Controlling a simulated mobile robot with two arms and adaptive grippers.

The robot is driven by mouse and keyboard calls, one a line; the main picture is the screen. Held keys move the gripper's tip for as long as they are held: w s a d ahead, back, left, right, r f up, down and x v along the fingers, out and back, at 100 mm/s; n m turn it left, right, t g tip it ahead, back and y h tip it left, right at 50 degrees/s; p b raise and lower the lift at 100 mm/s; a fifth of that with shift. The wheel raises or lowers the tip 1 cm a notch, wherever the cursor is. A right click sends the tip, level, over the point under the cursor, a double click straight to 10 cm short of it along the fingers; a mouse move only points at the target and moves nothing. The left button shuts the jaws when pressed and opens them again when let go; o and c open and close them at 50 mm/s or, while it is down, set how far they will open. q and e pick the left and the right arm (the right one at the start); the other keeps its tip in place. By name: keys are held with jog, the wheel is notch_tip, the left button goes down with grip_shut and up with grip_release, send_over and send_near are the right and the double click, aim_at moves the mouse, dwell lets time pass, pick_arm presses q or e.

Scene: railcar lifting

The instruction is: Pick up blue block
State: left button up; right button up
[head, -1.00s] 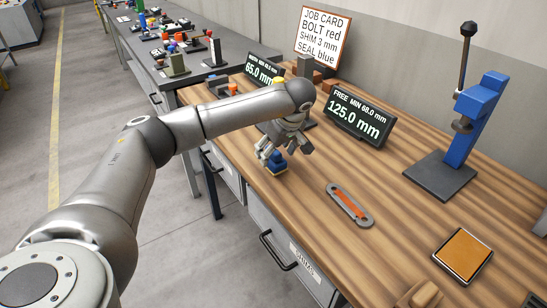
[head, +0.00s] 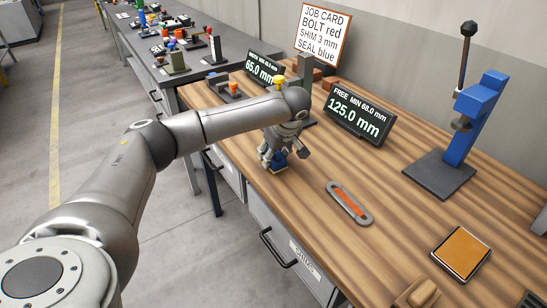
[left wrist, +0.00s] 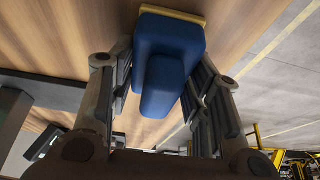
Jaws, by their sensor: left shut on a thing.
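The blue block (head: 279,160) is near the front edge of the wooden bench in the head view, partly hidden by my left gripper (head: 273,162). In the left wrist view the blue block (left wrist: 168,62) sits between the two fingers of my left gripper (left wrist: 160,85), with a raised narrower part facing the camera and a thin yellowish base at its far end. The fingers are shut on its sides. I cannot tell whether the block rests on the bench or is slightly above it. My right gripper is not in view.
On the wooden bench (head: 400,215) are a grey link with an orange strip (head: 349,203), an orange pad (head: 461,254) and a blue press (head: 478,110). Display panels (head: 358,114) and a job card (head: 324,34) stand behind.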

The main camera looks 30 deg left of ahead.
pick_arm(q)
jog(key=shift+r+b, duration=0.35)
jog(key=shift+r, duration=0.25)
jog(key=s+d+r+b, duration=0.2)
jog(key=s+r, duration=0.9)
jog(key=s, duration=0.2)
jog(key=shift+s+d+r, duration=0.35)
jog(key=shift+r, duration=0.05)
